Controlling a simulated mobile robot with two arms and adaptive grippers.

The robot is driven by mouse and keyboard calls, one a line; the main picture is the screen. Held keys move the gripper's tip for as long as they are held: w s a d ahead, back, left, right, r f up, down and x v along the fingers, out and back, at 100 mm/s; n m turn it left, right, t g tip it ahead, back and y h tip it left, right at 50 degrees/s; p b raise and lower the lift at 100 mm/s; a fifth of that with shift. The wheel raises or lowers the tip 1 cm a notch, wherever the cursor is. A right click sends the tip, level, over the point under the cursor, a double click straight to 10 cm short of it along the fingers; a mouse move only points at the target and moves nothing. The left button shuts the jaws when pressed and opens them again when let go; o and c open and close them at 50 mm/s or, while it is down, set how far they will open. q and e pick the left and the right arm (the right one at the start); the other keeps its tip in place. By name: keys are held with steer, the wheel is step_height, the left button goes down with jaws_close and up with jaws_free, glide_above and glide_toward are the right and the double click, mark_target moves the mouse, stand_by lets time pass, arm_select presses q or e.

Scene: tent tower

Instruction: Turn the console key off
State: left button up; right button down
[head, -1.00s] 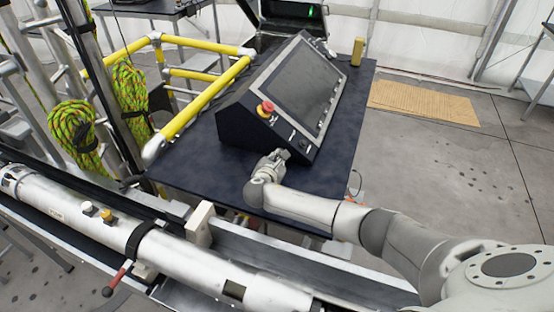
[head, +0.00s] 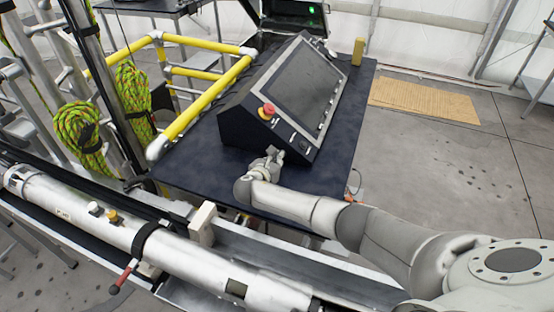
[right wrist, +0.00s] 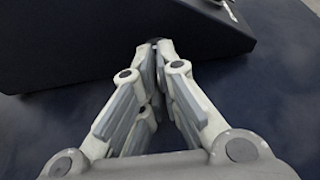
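The black console (head: 262,130) with a sloped screen stands on a dark blue table. A red emergency button (head: 266,111) with a yellow base sits on its near-left panel. A small dark round control, possibly the key (head: 304,147), is low on the near panel; its position cannot be read. My right gripper (head: 276,154) is just in front of the console's lower near side, left of that control and seemingly apart from it. In the right wrist view my fingers (right wrist: 156,47) converge at the tips before the black side wall (right wrist: 100,45). I see nothing held between them. My left gripper is not in view.
The dark blue table (head: 335,150) has bare room right of the console. Yellow rails (head: 205,95) run along its left. A silver tube (head: 190,260) lies in front. Coiled ropes (head: 80,130) hang at left. A small yellow block (head: 358,50) stands behind.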

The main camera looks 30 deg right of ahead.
steer(key=c, duration=1.7)
jaws_free()
steer(key=v, duration=1.2)
steer(key=shift+s, duration=0.1)
